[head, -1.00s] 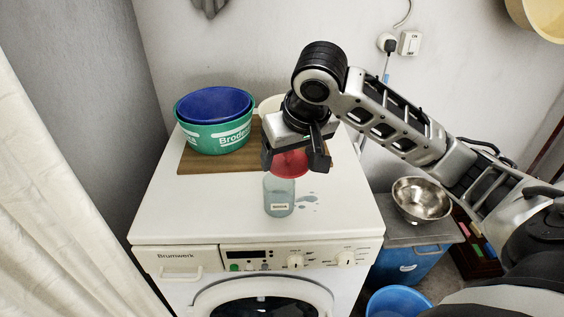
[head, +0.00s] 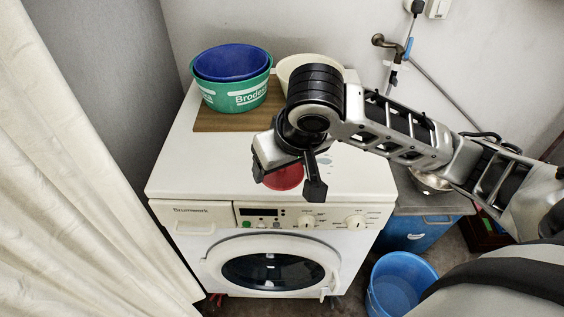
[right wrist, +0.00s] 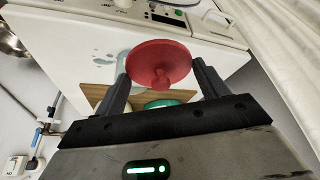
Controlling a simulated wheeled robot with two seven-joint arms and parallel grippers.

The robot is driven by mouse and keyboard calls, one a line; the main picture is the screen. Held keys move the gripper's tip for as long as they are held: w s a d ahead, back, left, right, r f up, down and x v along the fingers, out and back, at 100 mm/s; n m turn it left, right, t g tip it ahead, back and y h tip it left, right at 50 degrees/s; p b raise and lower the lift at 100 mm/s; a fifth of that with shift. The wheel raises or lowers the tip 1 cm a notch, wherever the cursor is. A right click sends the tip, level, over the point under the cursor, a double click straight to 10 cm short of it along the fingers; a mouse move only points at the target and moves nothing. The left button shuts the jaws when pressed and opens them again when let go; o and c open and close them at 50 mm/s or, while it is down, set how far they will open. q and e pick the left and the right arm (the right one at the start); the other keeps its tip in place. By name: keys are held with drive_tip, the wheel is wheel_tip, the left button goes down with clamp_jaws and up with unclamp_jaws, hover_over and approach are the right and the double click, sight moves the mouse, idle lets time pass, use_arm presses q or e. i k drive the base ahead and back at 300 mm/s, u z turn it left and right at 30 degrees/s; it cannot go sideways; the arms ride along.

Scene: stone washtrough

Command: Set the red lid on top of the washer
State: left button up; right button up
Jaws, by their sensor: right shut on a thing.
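The red lid (head: 283,178) is held between the fingertips of my right gripper (head: 287,181), over the front part of the washer's top. The right wrist view shows the red lid (right wrist: 158,58) as a round disc with a small knob facing the camera, between the fingers of the gripper (right wrist: 162,74). The white washer (head: 178,172) has a bare left front top; its top also shows in the right wrist view (right wrist: 75,62). I cannot tell how far the lid is above it. My left gripper is not in view.
A blue bucket (head: 400,283) stands right of the washer.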

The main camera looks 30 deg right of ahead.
sight(347, 166)
drive_tip(key=z, duration=1.1)
drive_tip(key=i, duration=0.35)
drive_tip(key=u, duration=0.6)
